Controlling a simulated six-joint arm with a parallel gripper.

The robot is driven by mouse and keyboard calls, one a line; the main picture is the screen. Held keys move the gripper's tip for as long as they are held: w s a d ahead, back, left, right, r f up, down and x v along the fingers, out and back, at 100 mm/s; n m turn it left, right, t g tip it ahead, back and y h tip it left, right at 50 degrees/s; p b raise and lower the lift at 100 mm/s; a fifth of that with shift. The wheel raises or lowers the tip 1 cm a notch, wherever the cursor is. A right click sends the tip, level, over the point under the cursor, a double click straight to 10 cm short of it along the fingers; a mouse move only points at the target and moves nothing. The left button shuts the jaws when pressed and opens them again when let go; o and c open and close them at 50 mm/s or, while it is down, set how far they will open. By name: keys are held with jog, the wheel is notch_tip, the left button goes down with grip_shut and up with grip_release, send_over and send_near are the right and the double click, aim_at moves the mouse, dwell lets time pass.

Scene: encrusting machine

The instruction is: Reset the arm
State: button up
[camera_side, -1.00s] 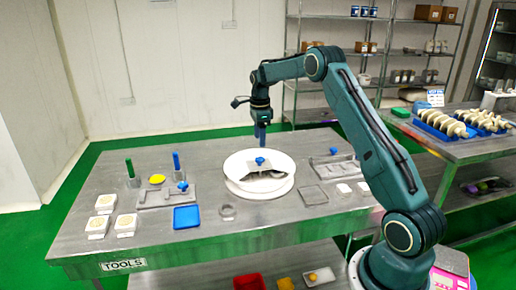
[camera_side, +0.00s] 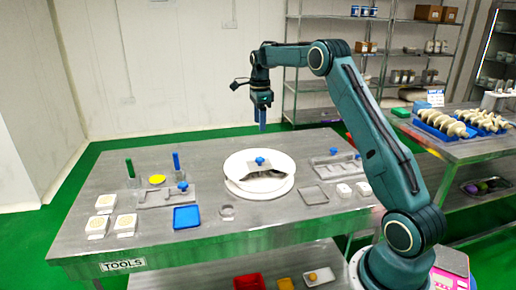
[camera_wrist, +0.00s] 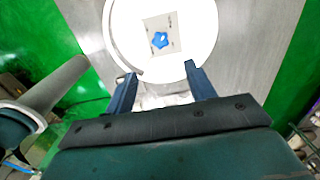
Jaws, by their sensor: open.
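My gripper (camera_side: 262,122) hangs pointing down above the table, behind and above the round white turntable. In the wrist view my gripper (camera_wrist: 158,86) shows two dark blue fingers spread apart with nothing between them. In the wrist view the turntable (camera_wrist: 195,22) and the blue knob (camera_wrist: 161,40) lie beyond the fingertips. The gripper is apart from all of these.
The steel table (camera_side: 110,218) holds a blue tray (camera_side: 186,217), a grey mould (camera_side: 160,196) with a blue knob, a second mould (camera_side: 335,170) and several white blocks. Green and blue upright tools stand at the left. A shelf rack (camera_side: 335,20) is behind. Air around the gripper is clear.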

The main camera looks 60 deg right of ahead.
jog(key=s+a+r+n+t, duration=0.1)
jog(key=s+a+r+n, duration=0.55)
jog(key=a, duration=0.25)
jog(key=s+a+r+n+t, duration=0.1)
jog(key=s+a+r+n, duration=0.5)
jog(key=a, duration=0.4)
jog(key=s+a+f+n+t, duration=0.1)
jog(key=s+a+n, duration=0.4)
jog(key=s, duration=0.5)
jog(key=s+a+f+n+t, duration=0.2)
jog(key=s+a+n, duration=0.4)
jog(key=s+n, duration=0.3)
jog(key=shift+s+a+f+t, duration=0.15)
jog(key=shift+s+f+t, duration=0.15)
jog(key=shift+s, duration=0.1)
